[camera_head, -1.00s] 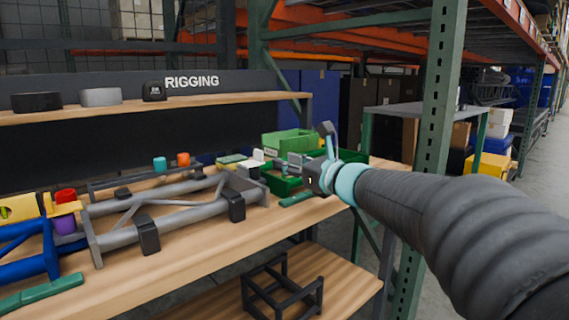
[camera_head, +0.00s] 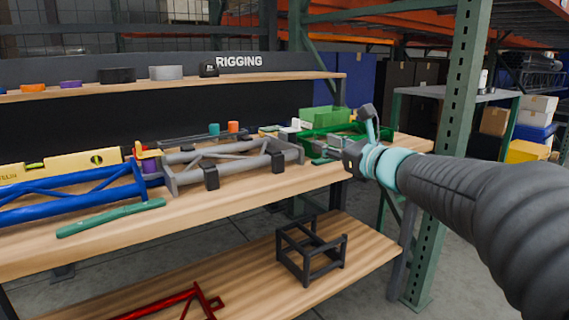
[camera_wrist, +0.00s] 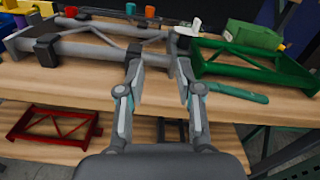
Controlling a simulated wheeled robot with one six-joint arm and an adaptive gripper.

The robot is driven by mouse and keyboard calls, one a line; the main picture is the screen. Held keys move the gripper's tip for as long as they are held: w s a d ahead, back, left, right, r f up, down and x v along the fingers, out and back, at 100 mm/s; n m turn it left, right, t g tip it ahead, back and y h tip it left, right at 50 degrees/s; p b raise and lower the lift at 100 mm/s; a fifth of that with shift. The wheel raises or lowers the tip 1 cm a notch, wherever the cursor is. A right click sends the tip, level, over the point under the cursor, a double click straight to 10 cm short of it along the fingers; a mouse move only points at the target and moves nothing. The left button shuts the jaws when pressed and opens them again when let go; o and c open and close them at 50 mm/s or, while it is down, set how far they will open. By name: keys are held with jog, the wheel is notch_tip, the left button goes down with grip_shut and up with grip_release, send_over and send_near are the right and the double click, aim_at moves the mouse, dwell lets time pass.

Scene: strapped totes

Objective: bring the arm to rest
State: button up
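My gripper (camera_head: 326,152) is at the right end of the workbench in the head view, at the end of my dark sleeved arm. In the wrist view my gripper (camera_wrist: 157,78) has its two fingers apart, with nothing held between them. The grey truss (camera_wrist: 88,47) lies on the bench beyond the fingers, and the green truss (camera_wrist: 250,68) lies to their right. A teal-green bar (camera_wrist: 238,92) lies near the bench edge, right of the fingers. I cannot tell from these views how high the fingers are above the bench.
The blue truss (camera_head: 75,198), yellow level (camera_head: 70,167) and a green bar (camera_head: 110,217) lie on the bench's left. A black cube frame (camera_head: 311,250) and red truss (camera_head: 170,304) are on the lower shelf. A green rack post (camera_head: 455,150) stands behind my arm.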

jog(key=s+a+f+n+g+h, duration=0.1)
jog(key=s+f+n+g+h, duration=0.2)
jog(key=s+f+n+g, duration=0.85)
jog(key=s+d+f+n+h, duration=0.2)
jog(key=s+f+n, duration=0.1)
jog(key=s+n, duration=0.2)
jog(key=s+d+f+n+t+h+p, duration=0.1)
jog(key=s+f+n, duration=0.3)
jog(key=s, duration=0.5)
jog(key=s+d+f+n+t+h, duration=0.1)
jog(key=s+d+f+n+h, duration=0.3)
jog(key=s+n, duration=0.2)
jog(key=shift+s, duration=0.75)
jog(key=shift+n, duration=0.25)
